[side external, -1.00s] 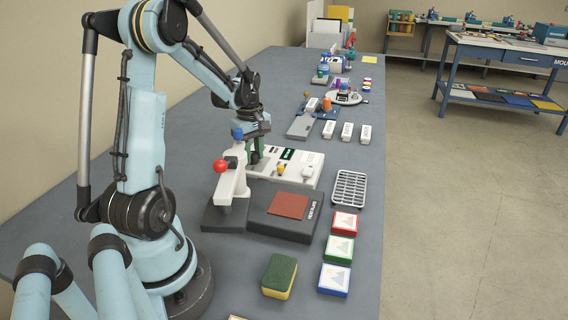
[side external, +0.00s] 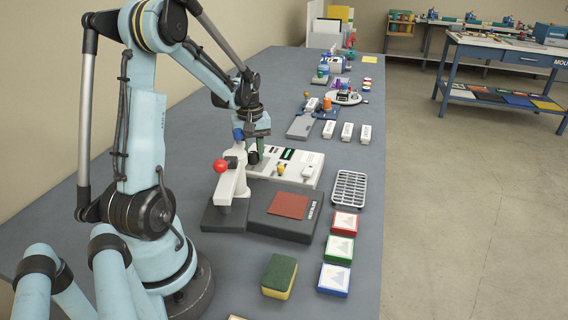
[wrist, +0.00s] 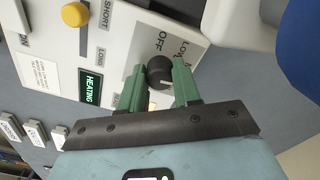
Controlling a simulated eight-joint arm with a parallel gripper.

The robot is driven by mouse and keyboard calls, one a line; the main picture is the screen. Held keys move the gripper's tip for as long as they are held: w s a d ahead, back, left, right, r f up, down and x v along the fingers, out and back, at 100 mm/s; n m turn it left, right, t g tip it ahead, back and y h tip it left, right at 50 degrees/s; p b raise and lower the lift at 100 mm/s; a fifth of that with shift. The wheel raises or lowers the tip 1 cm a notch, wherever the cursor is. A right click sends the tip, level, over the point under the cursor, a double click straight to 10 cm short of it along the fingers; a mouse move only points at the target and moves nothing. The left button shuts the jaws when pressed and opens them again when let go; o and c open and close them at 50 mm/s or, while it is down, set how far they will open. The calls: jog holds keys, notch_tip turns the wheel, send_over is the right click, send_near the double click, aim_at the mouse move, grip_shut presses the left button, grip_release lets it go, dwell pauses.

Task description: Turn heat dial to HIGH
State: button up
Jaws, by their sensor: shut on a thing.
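The heat dial (wrist: 160,70) is a round black knob on a white control panel (side external: 265,172), with OFF and a partly hidden LOW printed beside it in the wrist view. A pale mark shows on its lower right. My gripper (wrist: 158,80) has its two green fingers on either side of the dial and is shut on it. In the side view my gripper (side external: 256,153) reaches down to the panel's left end, where the dial is largely hidden. No HIGH label can be made out.
The panel has a green HEATING display (wrist: 90,87) and a yellow knob (wrist: 75,14) by SHORT and LONG labels. A white press arm with a red ball (side external: 220,166) stands close in front of my gripper. A wire rack (side external: 349,189) lies to the right.

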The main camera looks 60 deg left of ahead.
aim_at(253, 153)
jog(key=o, duration=1.1)
jog(key=shift+c, duration=0.2)
notch_tip(253, 153, up, 12)
jog(key=shift+c, duration=0.2)
